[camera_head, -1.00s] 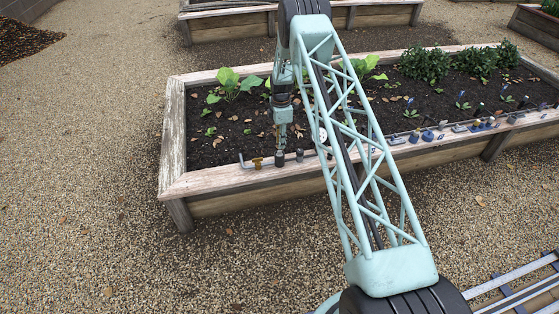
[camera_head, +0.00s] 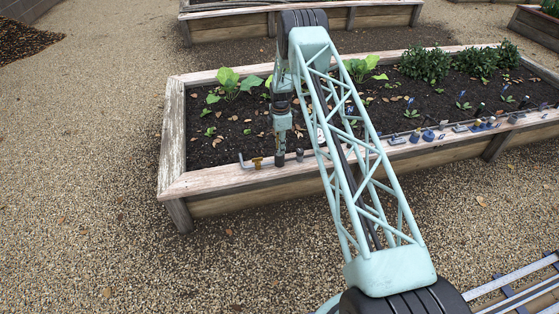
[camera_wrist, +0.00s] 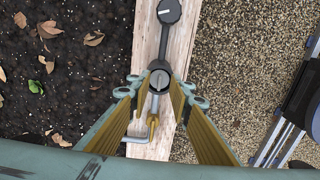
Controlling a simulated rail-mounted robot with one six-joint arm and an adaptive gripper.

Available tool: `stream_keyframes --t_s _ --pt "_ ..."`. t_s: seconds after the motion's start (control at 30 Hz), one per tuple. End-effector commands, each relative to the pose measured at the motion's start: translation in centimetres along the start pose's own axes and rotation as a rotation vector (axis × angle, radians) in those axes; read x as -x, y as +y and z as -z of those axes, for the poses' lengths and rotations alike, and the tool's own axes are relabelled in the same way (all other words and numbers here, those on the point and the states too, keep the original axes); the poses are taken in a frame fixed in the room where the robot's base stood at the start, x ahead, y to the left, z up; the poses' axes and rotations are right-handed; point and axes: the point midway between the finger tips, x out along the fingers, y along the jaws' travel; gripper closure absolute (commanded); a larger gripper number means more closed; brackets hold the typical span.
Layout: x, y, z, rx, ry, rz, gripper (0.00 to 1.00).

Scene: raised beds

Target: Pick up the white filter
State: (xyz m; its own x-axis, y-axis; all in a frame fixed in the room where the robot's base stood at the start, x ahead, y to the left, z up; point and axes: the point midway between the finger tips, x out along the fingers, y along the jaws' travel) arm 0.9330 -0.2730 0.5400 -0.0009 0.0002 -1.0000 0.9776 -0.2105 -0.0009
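My gripper (camera_head: 280,160) points down over the near wooden rim of the raised bed, close to its left end. In the wrist view my gripper (camera_wrist: 161,90) is open, with a yellow-lined finger on each side of a small dark round fitting with a grey top (camera_wrist: 159,80). I cannot tell whether the fingers touch it. A small whitish round thing (camera_head: 321,136) shows partly behind my arm's lattice; it may be the white filter, but I cannot be sure. No clearly white filter shows in the wrist view.
A grey bent hook (camera_wrist: 134,139) and a brass piece (camera_wrist: 153,124) lie near the fingers on the rim (camera_head: 220,180). A dark knob-like fitting (camera_wrist: 169,11) stands farther along. Several small parts (camera_head: 460,128) line the rim to the right. Plants (camera_head: 425,64) grow in the soil.

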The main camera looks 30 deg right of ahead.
Motion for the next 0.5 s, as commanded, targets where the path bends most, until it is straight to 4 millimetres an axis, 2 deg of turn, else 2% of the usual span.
stream_keyframes --t_s 0.13,0.5 --pt "-1.07 0.0 -0.01 0.0 0.0 0.0 0.81" --pt "-1.2 0.03 -0.01 0.0 0.0 -0.001 0.81"
